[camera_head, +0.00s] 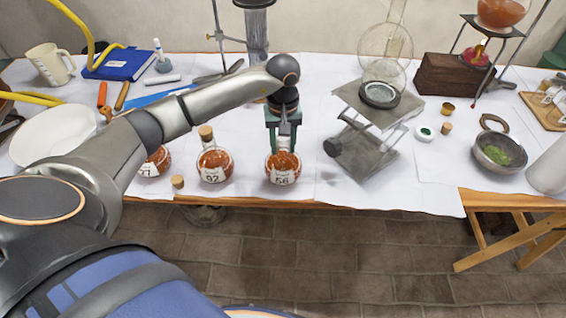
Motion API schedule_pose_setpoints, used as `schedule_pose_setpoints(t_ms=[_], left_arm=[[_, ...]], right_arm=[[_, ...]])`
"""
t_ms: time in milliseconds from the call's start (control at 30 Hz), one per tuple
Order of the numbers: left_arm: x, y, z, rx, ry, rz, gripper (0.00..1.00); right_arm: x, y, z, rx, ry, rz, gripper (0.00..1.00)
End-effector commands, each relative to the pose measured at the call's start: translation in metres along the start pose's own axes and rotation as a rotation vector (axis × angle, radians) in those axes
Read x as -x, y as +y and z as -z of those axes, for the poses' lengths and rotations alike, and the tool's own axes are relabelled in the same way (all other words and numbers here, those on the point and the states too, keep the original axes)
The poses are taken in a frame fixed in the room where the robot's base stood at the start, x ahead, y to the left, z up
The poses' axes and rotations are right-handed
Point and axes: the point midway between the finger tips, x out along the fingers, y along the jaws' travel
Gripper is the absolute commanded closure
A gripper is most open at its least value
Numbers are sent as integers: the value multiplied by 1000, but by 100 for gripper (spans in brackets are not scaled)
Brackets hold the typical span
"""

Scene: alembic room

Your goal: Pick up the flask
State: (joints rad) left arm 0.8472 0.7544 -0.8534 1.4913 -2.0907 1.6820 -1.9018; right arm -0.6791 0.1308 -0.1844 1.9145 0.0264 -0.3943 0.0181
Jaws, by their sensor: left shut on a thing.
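A round glass flask (283,169) with red-brown contents and a label reading 56 stands near the table's front edge. My left gripper (284,146) points down over it and is shut on its neck. The flask looks upright; I cannot tell whether its base touches the table. A similar flask labelled 92 (215,166), with a cork, stands to its left. A third such flask (156,161) is farther left, partly hidden by my left arm. My right gripper is not in view.
A lab jack (372,152) with glassware stands to the right. A bowl of green matter (499,152) and a wooden block (447,77) are farther right. A loose cork (178,182) lies by the front edge. A white plate (47,137) is at left.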

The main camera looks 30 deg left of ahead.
Motion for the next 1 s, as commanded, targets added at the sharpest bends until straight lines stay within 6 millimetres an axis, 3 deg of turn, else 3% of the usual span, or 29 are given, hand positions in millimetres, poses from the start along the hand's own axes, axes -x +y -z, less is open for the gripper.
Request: schedule_pose_setpoints(t_ms=[200,1000], left_arm=[[-2,0,-1,-1,-2,2,100],[-3,-1,-2,-1,-5,4,100]], right_arm=[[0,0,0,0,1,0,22],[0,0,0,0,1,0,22]])
